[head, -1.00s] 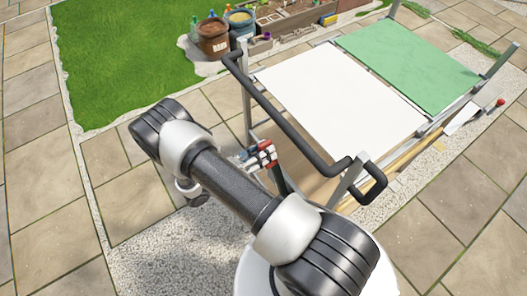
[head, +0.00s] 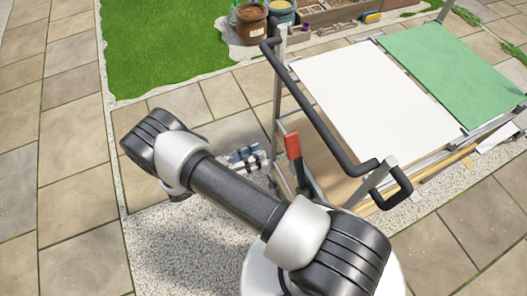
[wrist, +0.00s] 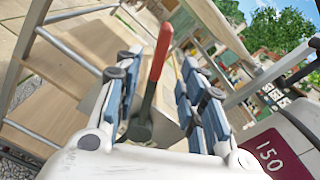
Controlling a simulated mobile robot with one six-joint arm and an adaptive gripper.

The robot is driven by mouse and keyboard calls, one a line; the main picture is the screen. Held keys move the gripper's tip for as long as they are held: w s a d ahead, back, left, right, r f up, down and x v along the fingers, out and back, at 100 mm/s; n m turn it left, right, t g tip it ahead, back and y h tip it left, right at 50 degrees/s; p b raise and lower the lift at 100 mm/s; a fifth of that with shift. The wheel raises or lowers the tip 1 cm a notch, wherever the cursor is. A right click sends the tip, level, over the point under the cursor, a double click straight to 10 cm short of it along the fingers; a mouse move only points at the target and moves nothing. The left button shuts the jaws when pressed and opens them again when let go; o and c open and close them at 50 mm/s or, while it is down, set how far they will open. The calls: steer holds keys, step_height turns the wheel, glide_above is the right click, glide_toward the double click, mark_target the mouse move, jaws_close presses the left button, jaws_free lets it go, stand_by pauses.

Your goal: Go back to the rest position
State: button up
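My gripper (head: 246,158) is low beside the left end of the wheeled cart, partly behind my arm in the head view. In the wrist view my gripper (wrist: 157,95) has its blue-padded fingers spread apart, with nothing clamped between them. A lever with a red handle (head: 293,145) and a dark shaft stands just right of my gripper, by the cart frame. In the wrist view the red handle (wrist: 161,50) appears between the fingers but farther off. No contact shows, though the exact gap is hard to judge.
The cart carries a white panel (head: 372,92) and a green panel (head: 456,68). Its black handrail (head: 312,112) runs close to my arm. Brown pot (head: 250,23) and blue pot (head: 281,11) stand behind. Paving (head: 70,190) on the left is clear.

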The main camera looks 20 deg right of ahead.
steer(key=shift+r, duration=0.1)
stand_by(0.5)
steer(key=s+d+r+m+g+y, duration=0.1)
steer(key=s+r+m+g+y, duration=0.1)
steer(key=r+m+y, duration=0.6)
steer(key=s+d+r+m+g+y, duration=0.15)
steer(key=r+m, duration=0.35)
steer(key=r, duration=0.7)
steer(key=s+a+r+m+t+y, duration=0.3)
steer(key=s+r+m+t+y, duration=0.4)
steer(key=s+r+m, duration=0.4)
steer(key=shift+s+r+m+t+y, duration=0.3)
steer(key=shift+s+r+t+y, duration=0.05)
steer(key=shift+s+r+y, duration=0.4)
steer(key=shift+w, duration=0.1)
steer(key=shift+c, duration=0.4)
